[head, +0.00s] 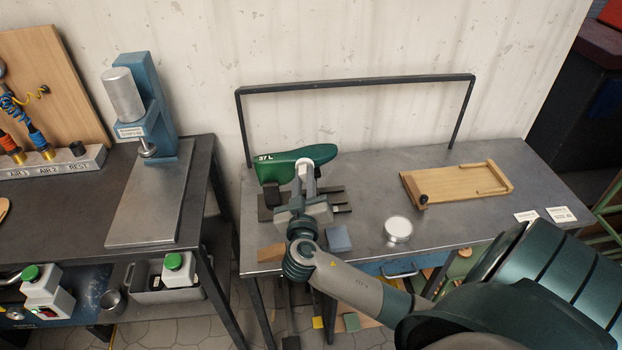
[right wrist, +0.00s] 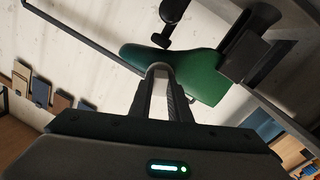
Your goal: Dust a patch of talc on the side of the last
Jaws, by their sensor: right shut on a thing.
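The green last (head: 270,164), marked 37 L, lies on its side-mounted dark stand on the right-hand table; it also shows in the right wrist view (right wrist: 206,80). My right gripper (head: 306,186) is in front of the last, shut on a small pale pad (head: 304,166). The pad is at the last's near side; whether it touches cannot be told. In the right wrist view the two fingers (right wrist: 161,85) close around the pad, with the last just beyond. No talc patch can be made out on the last. A round tin with white contents (head: 398,228) stands right of the gripper. My left gripper is out of view.
A blue-grey block (head: 338,239) lies beside my right wrist. A wooden tray (head: 455,185) and two cards (head: 560,214) are further right. A dark metal frame (head: 355,84) rises behind the last. A press (head: 140,110) stands on the left table.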

